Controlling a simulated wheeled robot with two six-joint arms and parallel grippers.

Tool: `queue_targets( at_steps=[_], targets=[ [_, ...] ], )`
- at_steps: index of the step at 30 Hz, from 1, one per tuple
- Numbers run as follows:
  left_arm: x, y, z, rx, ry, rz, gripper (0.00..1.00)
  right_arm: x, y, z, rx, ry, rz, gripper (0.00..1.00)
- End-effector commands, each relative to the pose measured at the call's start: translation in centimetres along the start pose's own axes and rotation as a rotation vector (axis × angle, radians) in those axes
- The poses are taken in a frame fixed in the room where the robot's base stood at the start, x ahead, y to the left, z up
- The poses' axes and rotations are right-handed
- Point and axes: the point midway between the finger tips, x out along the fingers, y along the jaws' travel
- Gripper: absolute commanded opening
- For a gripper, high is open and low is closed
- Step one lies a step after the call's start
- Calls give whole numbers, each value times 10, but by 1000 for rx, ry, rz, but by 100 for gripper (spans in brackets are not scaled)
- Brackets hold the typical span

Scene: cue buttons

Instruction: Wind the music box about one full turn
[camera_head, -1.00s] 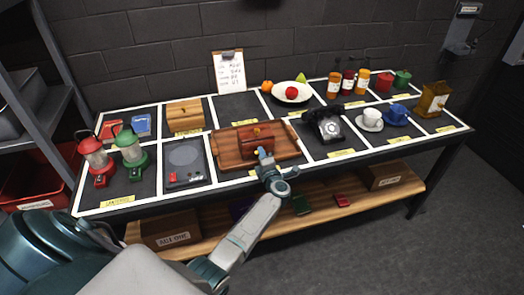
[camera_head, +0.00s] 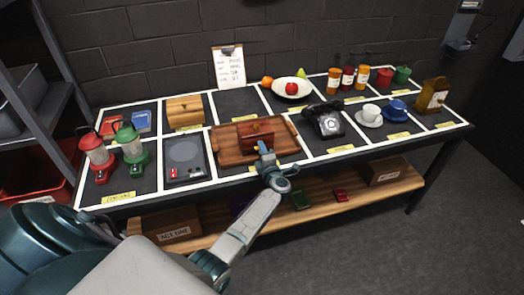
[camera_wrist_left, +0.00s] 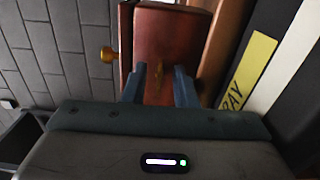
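The music box, a small red-brown wooden box (camera_head: 255,131), sits on a wooden tray (camera_head: 226,150) in the middle of the table. In the left wrist view its reddish face (camera_wrist_left: 172,37) fills the upper middle, with a thin gold key (camera_wrist_left: 158,82) standing out from it and a gold knob (camera_wrist_left: 107,55) at its left side. My left gripper (camera_head: 262,148) is at the box's front. In the left wrist view its two blue-grey fingers (camera_wrist_left: 159,76) stand on either side of the key, with gaps showing. My right gripper is not in view.
Lanterns (camera_head: 130,146) and a dark flat device (camera_head: 185,160) stand to the left. A lower shelf (camera_head: 330,207) holds boxes.

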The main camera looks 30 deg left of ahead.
Motion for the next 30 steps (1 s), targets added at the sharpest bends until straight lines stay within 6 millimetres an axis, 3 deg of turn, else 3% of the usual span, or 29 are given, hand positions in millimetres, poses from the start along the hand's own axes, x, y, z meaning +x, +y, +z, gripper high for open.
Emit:
queue_targets(
  at_steps=[8,21,30],
  targets=[
    [-9,-1,0,-2,-1,-1,25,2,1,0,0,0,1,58],
    [-90,-3,0,-2,0,-2,25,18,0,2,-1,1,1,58],
    [-108,0,0,0,0,1,25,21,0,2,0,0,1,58]
  ],
)
